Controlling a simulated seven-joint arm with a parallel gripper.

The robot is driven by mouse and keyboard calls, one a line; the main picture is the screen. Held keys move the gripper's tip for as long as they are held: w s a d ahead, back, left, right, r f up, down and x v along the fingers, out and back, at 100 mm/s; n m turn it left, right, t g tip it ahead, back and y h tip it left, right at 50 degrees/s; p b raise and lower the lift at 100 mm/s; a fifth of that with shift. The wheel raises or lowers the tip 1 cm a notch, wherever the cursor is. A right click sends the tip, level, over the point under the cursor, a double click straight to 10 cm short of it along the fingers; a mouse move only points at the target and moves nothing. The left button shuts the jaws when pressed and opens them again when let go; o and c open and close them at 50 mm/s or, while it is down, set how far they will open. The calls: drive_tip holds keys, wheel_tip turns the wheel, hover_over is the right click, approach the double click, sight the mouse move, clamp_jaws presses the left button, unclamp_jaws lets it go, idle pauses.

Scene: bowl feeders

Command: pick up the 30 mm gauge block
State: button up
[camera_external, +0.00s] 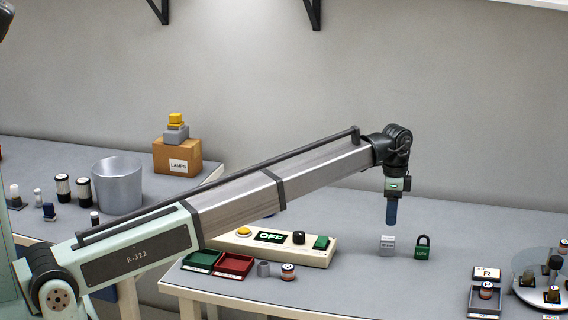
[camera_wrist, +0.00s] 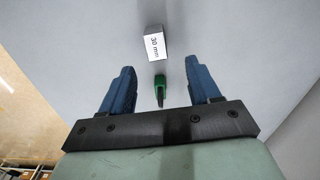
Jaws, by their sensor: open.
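The 30 mm gauge block (camera_external: 387,246) is a small grey block with a white label, standing on the grey table. In the wrist view the block (camera_wrist: 155,43) shows its "30 mm" label, beyond the fingertips and roughly between their lines. My gripper (camera_external: 391,222) points down just above the block in the external view, with a small gap seen between them. In the wrist view my gripper (camera_wrist: 162,88) has its two blue fingers wide apart, with nothing held between them.
A green padlock (camera_external: 423,249) stands close to the right of the block. A control panel (camera_external: 270,244) with an OFF display lies to the left, with green (camera_external: 201,261) and red trays (camera_external: 233,264) before it. A round glass-like plate (camera_external: 528,290) with small parts is at right.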

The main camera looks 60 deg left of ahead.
sight(388, 238)
wheel_tip(388, 238, down, 4)
drive_tip(key=shift+f, duration=0.25)
drive_tip(key=shift+s+d+f, duration=0.1)
drive_tip(key=shift+s+f, duration=0.1)
drive_tip(key=shift+f, duration=1.15)
drive_tip(key=shift+s+f, duration=0.15)
drive_tip(key=shift+f, duration=1.15)
drive_tip(key=shift+c, duration=0.3)
clamp_jaws()
